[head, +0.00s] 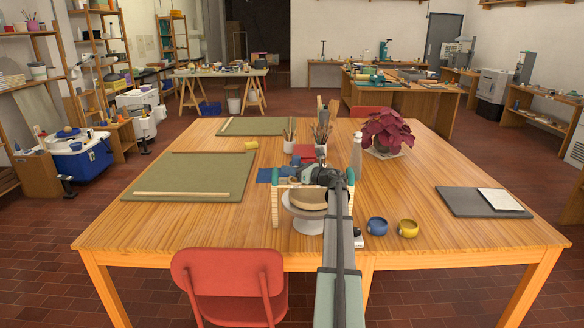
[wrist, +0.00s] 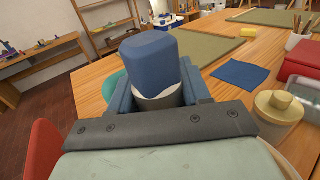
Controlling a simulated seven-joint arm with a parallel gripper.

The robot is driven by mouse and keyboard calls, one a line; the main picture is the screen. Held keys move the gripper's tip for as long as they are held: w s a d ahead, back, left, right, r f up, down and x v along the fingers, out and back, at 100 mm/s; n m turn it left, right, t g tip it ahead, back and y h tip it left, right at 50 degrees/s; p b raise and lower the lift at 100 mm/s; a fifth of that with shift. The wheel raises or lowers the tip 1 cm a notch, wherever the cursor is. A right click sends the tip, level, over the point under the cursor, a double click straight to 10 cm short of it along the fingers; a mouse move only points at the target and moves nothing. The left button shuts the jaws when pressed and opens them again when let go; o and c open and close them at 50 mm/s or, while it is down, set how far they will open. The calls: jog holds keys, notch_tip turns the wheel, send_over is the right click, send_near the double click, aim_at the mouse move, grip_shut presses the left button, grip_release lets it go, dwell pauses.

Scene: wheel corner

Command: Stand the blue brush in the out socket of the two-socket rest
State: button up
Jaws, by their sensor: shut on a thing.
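My gripper (wrist: 157,92) is shut on a blue block-like piece (wrist: 155,55) with a white-and-grey part below it, seen close up in the wrist view. I take it for the blue brush; its lower end is hidden by my gripper. In the head view my gripper (head: 318,176) is over the front middle of the table, above a white footed stand (head: 307,224) with a tan round top, and the brush cannot be made out there. I cannot clearly pick out the two-socket rest or its out socket. Pale upright posts (head: 275,208) with teal tops stand beside the stand.
A blue cloth (wrist: 240,75), a red box (wrist: 304,66) and a cream knobbed piece (wrist: 278,106) lie close by. A blue cup (head: 377,226) and a yellow cup (head: 408,228) stand to the right. Brush pots, a bottle (head: 357,150) and a plant (head: 388,132) stand behind.

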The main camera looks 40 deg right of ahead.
jog(key=shift+f, duration=0.5)
jog(key=o, duration=1.6)
jog(key=shift+c, duration=0.2)
jog(key=shift+r, duration=0.15)
jog(key=shift+r, duration=3.4)
